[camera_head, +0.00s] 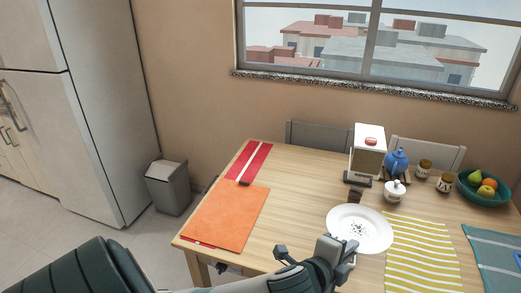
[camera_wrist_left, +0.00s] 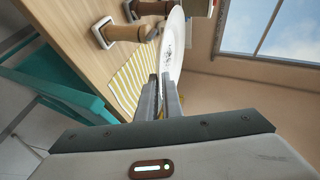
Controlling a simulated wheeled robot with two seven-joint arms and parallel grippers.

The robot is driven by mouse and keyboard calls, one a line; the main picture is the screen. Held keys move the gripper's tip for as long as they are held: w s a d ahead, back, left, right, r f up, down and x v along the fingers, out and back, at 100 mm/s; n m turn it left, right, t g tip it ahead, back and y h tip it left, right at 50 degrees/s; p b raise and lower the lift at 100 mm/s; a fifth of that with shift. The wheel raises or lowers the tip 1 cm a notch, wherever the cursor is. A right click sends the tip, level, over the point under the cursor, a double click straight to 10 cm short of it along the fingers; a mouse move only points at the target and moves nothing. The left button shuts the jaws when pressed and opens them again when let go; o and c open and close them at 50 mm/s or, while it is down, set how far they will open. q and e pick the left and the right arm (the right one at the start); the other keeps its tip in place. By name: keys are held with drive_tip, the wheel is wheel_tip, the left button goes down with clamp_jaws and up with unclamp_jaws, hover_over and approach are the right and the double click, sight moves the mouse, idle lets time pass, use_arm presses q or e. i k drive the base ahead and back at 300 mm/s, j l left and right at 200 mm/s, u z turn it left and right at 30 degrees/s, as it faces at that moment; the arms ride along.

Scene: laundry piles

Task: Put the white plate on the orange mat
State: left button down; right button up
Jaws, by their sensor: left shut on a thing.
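The white plate (camera_head: 360,229) has dark specks at its centre and is at the front middle of the table in the head view, at the left edge of the yellow striped mat. My left gripper (camera_head: 337,250) is shut on the plate's near left rim. In the left wrist view the plate (camera_wrist_left: 174,45) stands edge-on between the fingers (camera_wrist_left: 165,95). The orange mat (camera_head: 225,218) lies flat and bare at the table's left end, to the left of my gripper. My right gripper is not in view.
A yellow striped mat (camera_head: 422,254) lies right of the plate. Behind are a white box (camera_head: 367,152), a white sugar pot (camera_head: 394,191), a blue teapot (camera_head: 397,162) and a teal fruit bowl (camera_head: 484,190). A red runner (camera_head: 249,161) lies behind the orange mat. The table (camera_head: 295,205) is clear between mat and plate.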

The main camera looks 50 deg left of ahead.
sight(229, 212)
drive_tip(key=j+z, duration=0.25)
drive_tip(key=j, duration=0.15)
drive_tip(key=k+j+z, duration=0.25)
drive_tip(key=j, duration=0.15)
drive_tip(key=j+z, duration=0.25)
drive_tip(key=k+j+z, duration=0.25)
drive_tip(key=j, duration=0.2)
drive_tip(key=k+j+z, duration=0.2)
drive_tip(key=k+j, duration=0.25)
drive_tip(key=j, duration=0.25)
drive_tip(key=k+j+z, duration=0.2)
drive_tip(key=k+j, duration=0.25)
drive_tip(key=j, duration=0.2)
drive_tip(key=k+j, duration=1.2)
drive_tip(key=j, duration=0.2)
